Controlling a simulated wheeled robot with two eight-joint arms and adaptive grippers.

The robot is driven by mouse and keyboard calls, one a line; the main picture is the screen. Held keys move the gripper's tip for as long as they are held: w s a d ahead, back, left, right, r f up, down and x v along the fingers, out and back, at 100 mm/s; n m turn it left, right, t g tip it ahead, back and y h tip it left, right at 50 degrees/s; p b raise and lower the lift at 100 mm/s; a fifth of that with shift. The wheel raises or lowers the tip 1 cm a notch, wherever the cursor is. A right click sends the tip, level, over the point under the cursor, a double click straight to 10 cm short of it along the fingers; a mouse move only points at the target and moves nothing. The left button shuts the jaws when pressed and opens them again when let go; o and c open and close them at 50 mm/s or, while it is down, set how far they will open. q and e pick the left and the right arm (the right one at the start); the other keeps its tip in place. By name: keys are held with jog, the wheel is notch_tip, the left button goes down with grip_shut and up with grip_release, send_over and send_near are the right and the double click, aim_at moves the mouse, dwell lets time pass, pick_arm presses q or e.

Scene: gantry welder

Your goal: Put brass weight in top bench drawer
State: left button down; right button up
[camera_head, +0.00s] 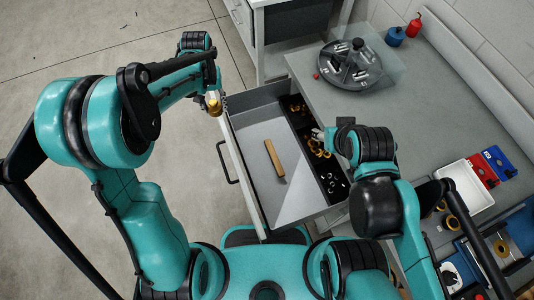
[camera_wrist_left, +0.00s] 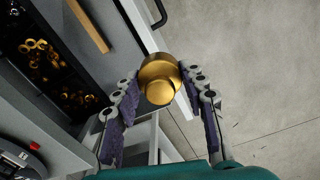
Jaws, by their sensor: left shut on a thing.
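The brass weight (camera_head: 213,104) is a small golden cylinder with a knob. My left gripper (camera_head: 217,100) is shut on it and holds it near the far left corner of the open top bench drawer (camera_head: 255,131), at the front panel's edge. In the left wrist view the brass weight (camera_wrist_left: 160,72) sits between the two purple-padded fingers of my left gripper (camera_wrist_left: 163,84). The drawer is pulled out and its light grey floor shows. My right gripper (camera_head: 322,135) is over the drawer's dark compartments; its opening cannot be made out.
A wooden strip (camera_head: 274,158) lies on the drawer floor. Dark compartments along the drawer's right side hold brass rings (camera_head: 318,146) and small pale parts. A round grey tray (camera_head: 350,66) stands on the bench. Much of the drawer floor is bare.

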pick_arm(q)
jog(key=w+d+f+n+b, duration=0.1)
jog(key=w+d+f+n, duration=0.2)
jog(key=d+f, duration=0.8)
jog(key=w+d+f+n+b, duration=0.1)
jog(key=w+d+f+n, duration=0.15)
jog(key=d+f, duration=0.8)
jog(key=b, duration=0.3)
send_over(260, 129)
notch_tip(260, 129, down, 3)
jog(key=shift+w+d+f, duration=0.1)
jog(key=shift+d+f, duration=0.05)
jog(key=shift+f, duration=0.05)
notch_tip(260, 129, down, 4)
jog(key=shift+f+b, duration=0.1)
jog(key=shift+b, duration=0.9)
